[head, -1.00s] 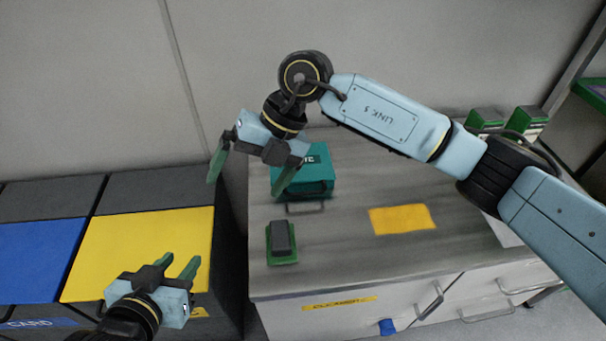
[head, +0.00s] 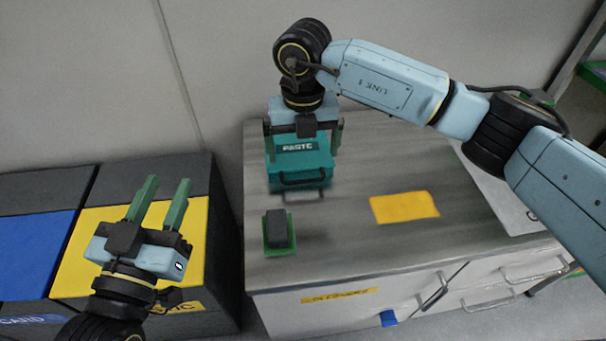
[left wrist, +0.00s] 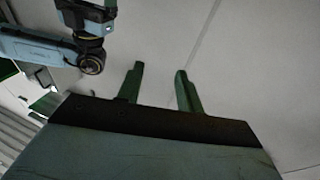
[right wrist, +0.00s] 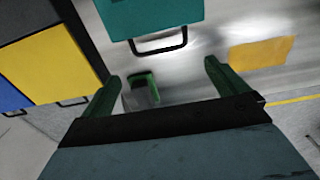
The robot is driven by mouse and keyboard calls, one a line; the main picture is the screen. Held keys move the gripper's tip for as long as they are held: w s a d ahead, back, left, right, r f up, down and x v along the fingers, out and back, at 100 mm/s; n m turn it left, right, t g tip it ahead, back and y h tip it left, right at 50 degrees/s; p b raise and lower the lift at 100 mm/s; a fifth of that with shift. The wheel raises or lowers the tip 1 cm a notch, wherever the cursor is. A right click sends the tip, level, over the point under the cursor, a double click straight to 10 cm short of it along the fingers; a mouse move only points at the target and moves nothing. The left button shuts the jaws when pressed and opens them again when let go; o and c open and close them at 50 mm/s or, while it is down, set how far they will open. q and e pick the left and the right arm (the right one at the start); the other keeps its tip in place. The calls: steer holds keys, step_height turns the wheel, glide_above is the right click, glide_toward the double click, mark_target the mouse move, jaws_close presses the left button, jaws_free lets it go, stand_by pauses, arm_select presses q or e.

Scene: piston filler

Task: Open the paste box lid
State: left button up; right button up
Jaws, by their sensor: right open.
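The teal paste box (head: 300,161), labelled PASTE, stands shut on the grey worktop with its dark handle (head: 303,179) on the front side. In the right wrist view the box (right wrist: 150,14) is at the top, with its handle (right wrist: 160,42) below it. My right gripper (head: 303,150) is open and empty, pointing down; in the head view its fingers overlap the box's left and right sides. I cannot tell its height above the lid. My left gripper (head: 163,200) is open and empty over the yellow-topped bin, away from the box.
A dark block on a green base (head: 278,231) sits in front of the box. A yellow mat (head: 404,207) lies to its right. The yellow-topped bin (head: 85,245) and blue-topped bin (head: 35,250) stand left of the worktop.

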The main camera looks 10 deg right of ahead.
mark_target(303, 180)
step_height(303, 180, down, 6)
steer(key=shift+f+b, duration=0.1)
steer(key=shift+b, duration=1.05)
steer(key=shift+f, duration=0.6)
arm_select(q)
step_height(303, 180, up, 7)
steer(key=s+t+h, duration=0.2)
steer(key=s+t, duration=0.1)
steer(key=t, duration=0.2)
steer(key=shift+f+t, duration=0.15)
steer(key=shift+t, duration=0.25)
steer(key=shift+w, duration=0.1)
arm_select(e)
steer(key=shift+r, duration=0.1)
steer(key=c, duration=1.1)
